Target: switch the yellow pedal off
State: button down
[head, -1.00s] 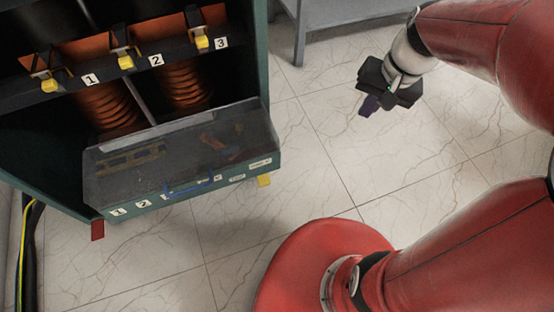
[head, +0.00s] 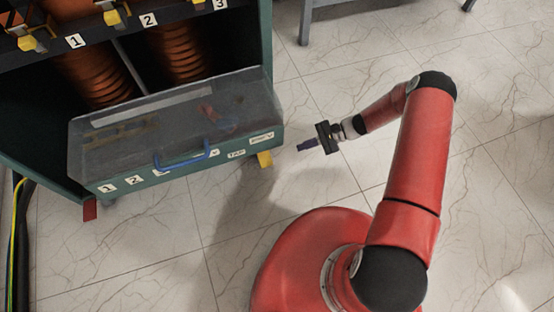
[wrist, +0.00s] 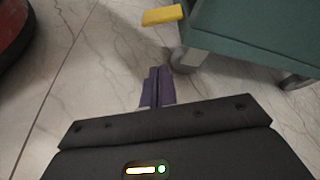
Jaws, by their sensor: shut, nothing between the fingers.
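The yellow pedal (head: 265,159) juts out from the lower right front of the green transformer cabinet (head: 180,172), low over the floor. It also shows in the wrist view (wrist: 163,16), near the top, beside a cabinet wheel. My gripper (head: 307,146) is shut and empty. It is to the right of the yellow pedal in the head view, with its purple fingers pointing left toward it and a clear gap between. In the wrist view the shut fingertips (wrist: 157,86) are below the pedal, apart from it.
A red pedal (head: 90,209) is at the cabinet's lower left. A clear cover with a blue handle (head: 184,158) closes the front box. Cabinet wheels (wrist: 186,60) stand near the yellow pedal. A grey table (head: 320,8) is at the back. Tiled floor around my gripper is free.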

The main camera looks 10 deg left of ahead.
aim_at(264, 156)
jog(key=f, duration=0.2)
jog(key=shift+s+a+f+m+y, duration=0.3)
jog(key=shift+s+a+m, duration=0.05)
jog(key=shift+a+m, duration=0.05)
jog(key=x, duration=0.9)
jog(key=shift+s+a, duration=0.15)
jog(key=r, duration=0.1)
jog(key=s+r, duration=0.1)
jog(key=r, duration=0.1)
jog(key=shift+s+r, duration=0.2)
jog(key=shift+s, duration=0.15)
